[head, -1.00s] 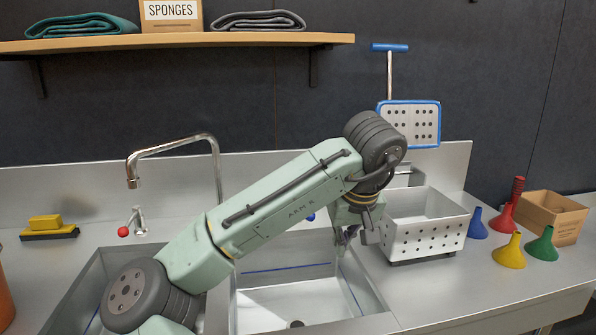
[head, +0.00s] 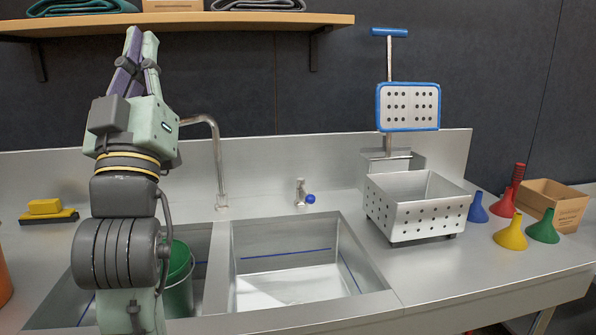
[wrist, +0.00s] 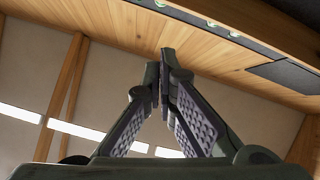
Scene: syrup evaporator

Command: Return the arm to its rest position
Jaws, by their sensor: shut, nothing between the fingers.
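My gripper (head: 134,48) points upward at the left of the head view, its fingers in front of the shelf's left part. It is shut and empty, with its fingertips together. My arm stands folded upright in front of the left sink basin and hides part of the tap and wall. In the wrist view my gripper (wrist: 164,62) shows its two fingers meeting, with only the wooden ceiling and wall beyond.
A green bucket (head: 179,283) stands in the left basin (head: 207,246). The right basin (head: 300,268) holds no objects. A perforated metal bin (head: 415,207), several coloured funnels (head: 511,234) and a cardboard box (head: 553,204) stand on the right counter. A shelf (head: 250,20) hangs above.

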